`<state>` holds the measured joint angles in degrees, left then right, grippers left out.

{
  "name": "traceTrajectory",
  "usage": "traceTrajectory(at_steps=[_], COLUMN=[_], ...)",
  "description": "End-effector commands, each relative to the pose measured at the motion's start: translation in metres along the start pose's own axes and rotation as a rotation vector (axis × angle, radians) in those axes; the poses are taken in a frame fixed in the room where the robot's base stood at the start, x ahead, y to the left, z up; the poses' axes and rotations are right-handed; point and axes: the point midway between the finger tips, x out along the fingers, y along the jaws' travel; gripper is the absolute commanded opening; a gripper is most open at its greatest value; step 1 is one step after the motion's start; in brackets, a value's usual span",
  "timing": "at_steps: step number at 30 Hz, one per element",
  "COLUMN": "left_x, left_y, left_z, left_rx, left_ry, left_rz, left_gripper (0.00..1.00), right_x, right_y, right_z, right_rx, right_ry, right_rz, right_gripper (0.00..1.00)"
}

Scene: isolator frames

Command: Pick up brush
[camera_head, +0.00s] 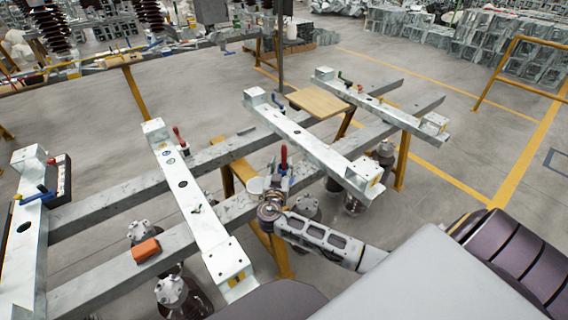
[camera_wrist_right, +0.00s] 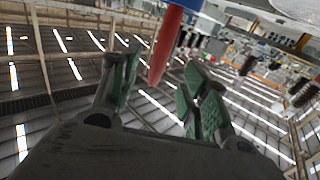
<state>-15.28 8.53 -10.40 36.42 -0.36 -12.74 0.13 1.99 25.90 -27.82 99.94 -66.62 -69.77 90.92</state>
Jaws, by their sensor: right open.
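No bristles are clear in either view, so I cannot tell for certain which thing is the brush. A small orange block (camera_head: 146,250) lies on the grey beam at the lower left, well left of my right gripper. My right gripper (camera_head: 280,178) is beside the beam at the middle. In the right wrist view its two green-padded fingers (camera_wrist_right: 158,90) stand apart. An upright red handle (camera_wrist_right: 165,45) shows between them, apparently untouched; it also shows in the head view (camera_head: 284,157). Its lower part is partly hidden. My left gripper is out of view.
White crossbars (camera_head: 190,195) with clamps lie over two long grey beams (camera_head: 110,200). A wooden board (camera_head: 318,102) lies at the back. Glass-like insulators (camera_head: 308,207) hang below. Open floor (camera_head: 440,130) lies right.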

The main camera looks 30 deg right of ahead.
Motion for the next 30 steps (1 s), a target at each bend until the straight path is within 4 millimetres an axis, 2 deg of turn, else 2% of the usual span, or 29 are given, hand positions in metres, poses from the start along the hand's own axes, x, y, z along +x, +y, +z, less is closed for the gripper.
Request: traceTrajectory(at_steps=[4,10,22,30], left_x=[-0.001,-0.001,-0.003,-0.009], left_y=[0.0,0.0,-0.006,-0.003], left_z=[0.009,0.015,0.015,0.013], left_rx=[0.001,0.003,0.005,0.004], left_ry=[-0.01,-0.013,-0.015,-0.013], left_rz=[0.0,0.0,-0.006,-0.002], left_gripper=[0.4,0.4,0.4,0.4], right_x=[0.014,0.019,0.022,0.045], right_y=[0.0,0.0,0.0,0.0], right_z=[-0.001,0.0,0.0,0.0], right_rx=[0.0,0.0,0.0,-0.001], right_ry=[0.0,0.0,0.0,0.001], right_rz=[0.001,0.001,0.0,0.001], right_gripper=[0.45,0.45,0.45,0.45])
